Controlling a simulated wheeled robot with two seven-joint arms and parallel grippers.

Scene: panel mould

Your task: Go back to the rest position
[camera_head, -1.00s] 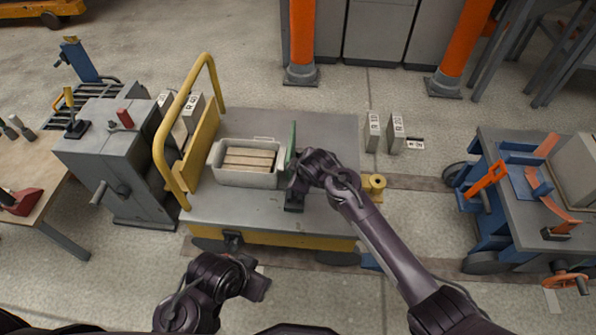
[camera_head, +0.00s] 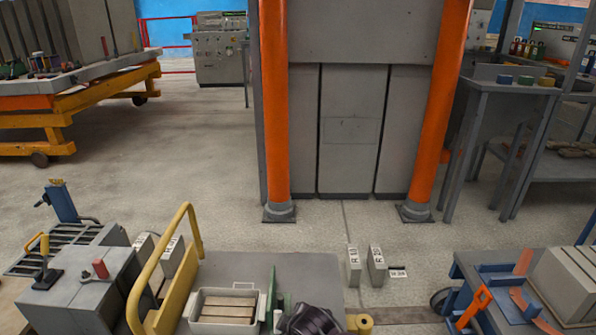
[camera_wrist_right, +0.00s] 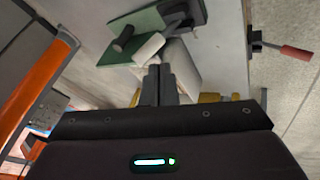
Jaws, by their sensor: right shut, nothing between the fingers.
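My right gripper (camera_wrist_right: 160,70) shows in the wrist view with its two fingers together and nothing between them. Just beyond the fingertips are a green plate (camera_wrist_right: 140,28) with a dark round knob and a pale cylinder (camera_wrist_right: 149,48); whether the fingers touch them I cannot tell. In the head view, only a dark purple part of my right arm shows at the bottom edge, beside the upright green plate (camera_head: 271,297). My left gripper is out of view.
A light box (camera_head: 223,310) with brown slats sits on a grey cart with a yellow rail (camera_head: 190,240). A grey machine (camera_head: 80,285) stands left, a blue-framed cart (camera_head: 475,300) right. Two orange posts (camera_head: 275,110) (camera_head: 440,110) stand behind.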

